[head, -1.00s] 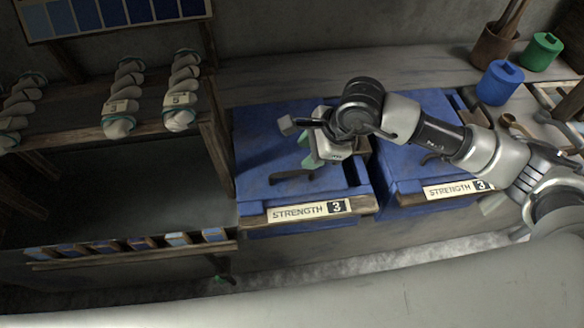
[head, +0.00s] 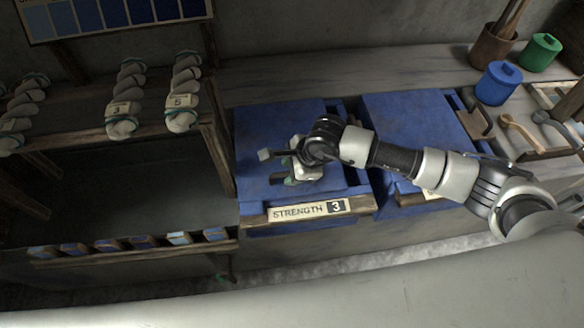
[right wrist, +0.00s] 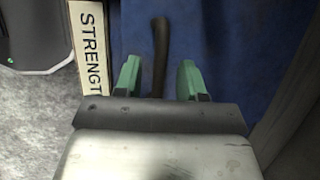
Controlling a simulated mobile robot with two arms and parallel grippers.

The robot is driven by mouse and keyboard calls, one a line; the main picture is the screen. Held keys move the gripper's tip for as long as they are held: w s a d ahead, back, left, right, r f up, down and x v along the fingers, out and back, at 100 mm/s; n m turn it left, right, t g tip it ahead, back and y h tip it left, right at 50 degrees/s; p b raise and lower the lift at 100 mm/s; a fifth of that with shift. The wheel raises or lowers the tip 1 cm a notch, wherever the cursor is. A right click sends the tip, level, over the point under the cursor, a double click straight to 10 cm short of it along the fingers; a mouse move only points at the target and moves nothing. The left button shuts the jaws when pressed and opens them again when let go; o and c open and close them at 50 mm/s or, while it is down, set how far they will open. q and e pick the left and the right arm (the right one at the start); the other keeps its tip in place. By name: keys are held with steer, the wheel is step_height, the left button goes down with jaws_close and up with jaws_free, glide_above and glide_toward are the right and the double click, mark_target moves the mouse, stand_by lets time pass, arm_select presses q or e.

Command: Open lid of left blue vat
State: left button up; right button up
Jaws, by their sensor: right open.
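The left blue vat (head: 275,125) has its blue lid on and shut, with a label reading "STRENGTH 3" on its front edge. Its dark lid handle (right wrist: 160,45) shows in the right wrist view as a narrow bar, running down between the fingers. In the head view the handle is mostly hidden by my right gripper (head: 290,180), which is low over the front half of the lid. In the right wrist view the green fingers of the right gripper (right wrist: 159,80) are apart, one on each side of the handle. My left gripper is not in view.
A second blue vat (head: 410,115) stands to the right, partly under my right arm. A shelf with several yarn skeins (head: 184,95) is at the left. Blue (head: 498,83) and green (head: 541,51) lidded pots and wooden scoops are at the right.

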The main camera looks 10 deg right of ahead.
jaws_close()
steer(key=shift+r, duration=0.1)
steer(key=w+r+g, duration=0.2)
steer(key=w+r, duration=0.2)
steer(key=r, duration=0.4)
steer(key=w+r+g+b, duration=0.1)
steer(key=w+r+g, duration=0.1)
steer(key=w+r, duration=0.3)
step_height(320, 180, up, 3)
steer(key=shift+f+m, duration=0.1)
steer(key=shift+m, duration=0.3)
